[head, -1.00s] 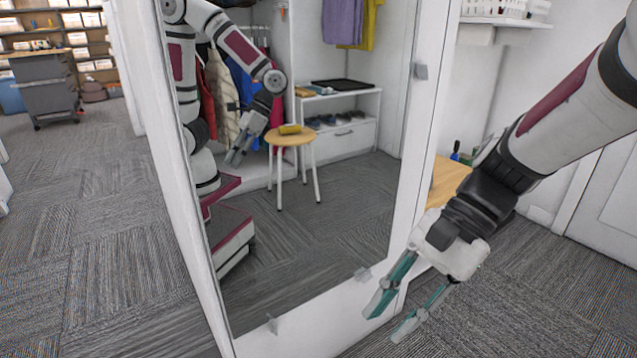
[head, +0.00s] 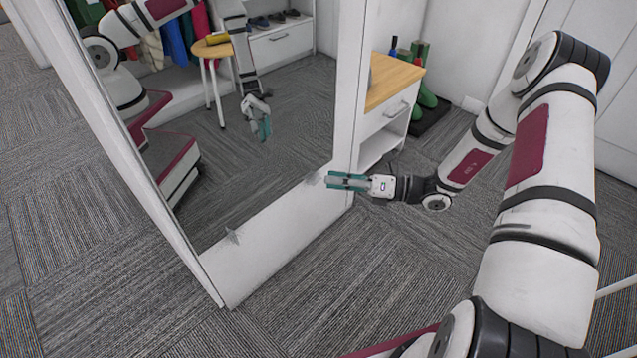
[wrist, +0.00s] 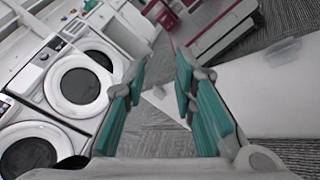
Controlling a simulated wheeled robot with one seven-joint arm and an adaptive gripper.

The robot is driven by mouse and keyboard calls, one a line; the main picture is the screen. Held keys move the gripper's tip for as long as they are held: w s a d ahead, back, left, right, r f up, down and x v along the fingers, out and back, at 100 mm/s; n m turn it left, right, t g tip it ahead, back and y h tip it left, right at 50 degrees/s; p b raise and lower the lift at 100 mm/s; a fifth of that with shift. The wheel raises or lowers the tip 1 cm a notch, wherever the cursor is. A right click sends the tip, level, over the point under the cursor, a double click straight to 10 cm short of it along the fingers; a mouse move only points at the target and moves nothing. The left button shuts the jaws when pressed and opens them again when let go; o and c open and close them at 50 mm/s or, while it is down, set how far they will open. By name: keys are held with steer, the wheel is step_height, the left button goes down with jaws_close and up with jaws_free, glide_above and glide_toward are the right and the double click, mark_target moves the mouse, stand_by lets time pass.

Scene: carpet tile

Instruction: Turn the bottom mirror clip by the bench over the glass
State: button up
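The tall mirror (head: 285,120) stands in a white frame (head: 275,240). Its bottom clip by the bench (head: 313,178) is a small grey tab at the lower glass edge, near the right upright. I cannot tell how it is turned. A second bottom clip (head: 232,236) sits farther left along that edge. My gripper (head: 338,181) is just right of the bench-side clip, in front of the upright, pointing left. A gap shows between its teal fingers in the wrist view (wrist: 160,78), with nothing held. I cannot tell whether it touches the clip.
The wood-topped bench (head: 392,80) stands right behind the mirror's upright. Green boots (head: 424,85) stand beyond it on a dark mat. Carpet in front of the mirror is clear. Washing machines (wrist: 85,85) show in the wrist view. The glass reflects my arm and a stool.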

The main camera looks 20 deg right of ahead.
steer(key=w+d+f+m+t+h, duration=0.1)
steer(key=d+f+m+t+h, duration=0.25)
steer(key=f+m, duration=0.35)
steer(key=d+f+m+t+h, duration=0.2)
steer(key=f+m+t+h, duration=0.15)
steer(key=f+m, duration=0.35)
steer(key=b, duration=0.4)
glide_toward(315, 180)
steer(key=x, duration=0.8)
steer(key=shift+a+f+n+y, duration=0.15)
steer(key=shift+f+n+y, duration=0.15)
steer(key=shift+y, duration=0.1)
jaws_close()
